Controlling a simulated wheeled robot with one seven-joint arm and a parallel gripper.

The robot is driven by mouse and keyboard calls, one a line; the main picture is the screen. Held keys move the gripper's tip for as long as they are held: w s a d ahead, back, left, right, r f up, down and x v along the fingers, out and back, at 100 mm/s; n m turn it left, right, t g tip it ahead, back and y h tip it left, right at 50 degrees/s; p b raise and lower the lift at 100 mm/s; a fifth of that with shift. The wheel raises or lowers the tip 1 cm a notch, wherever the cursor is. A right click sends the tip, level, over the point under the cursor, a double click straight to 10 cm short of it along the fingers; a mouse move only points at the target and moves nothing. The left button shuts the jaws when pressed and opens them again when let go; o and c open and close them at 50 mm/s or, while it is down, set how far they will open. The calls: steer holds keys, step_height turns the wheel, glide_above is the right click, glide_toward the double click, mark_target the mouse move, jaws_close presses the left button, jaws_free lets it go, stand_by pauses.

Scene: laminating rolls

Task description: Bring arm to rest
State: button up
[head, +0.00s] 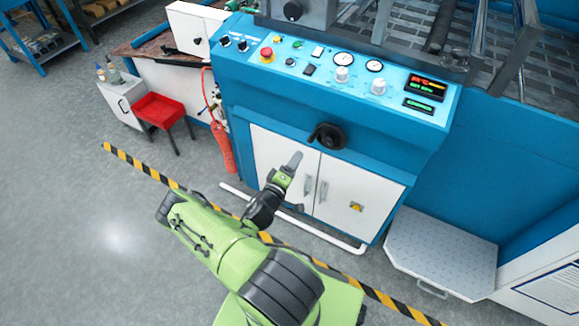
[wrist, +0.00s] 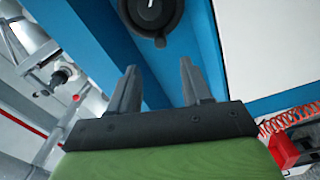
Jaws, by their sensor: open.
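My green arm reaches up from the bottom of the head view. My gripper (head: 292,160) is in front of the white cabinet doors (head: 268,152) of the blue machine (head: 232,92). In the wrist view my gripper (wrist: 160,88) is open, with its two grey fingers apart and nothing between them. A black hand wheel (head: 327,137) is on the machine front, to the right of and above the gripper. Part of a round black knob or wheel (wrist: 152,14) also shows beyond the fingers in the wrist view.
The control panel (head: 318,70) with buttons and gauges is above. A white rail (head: 300,222) runs low along the cabinet. A metal step (head: 436,250) is at right. Open floor (head: 70,220) lies left.

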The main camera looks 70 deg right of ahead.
steer(key=shift+w+a, duration=0.15)
steer(key=shift+a, duration=1.8)
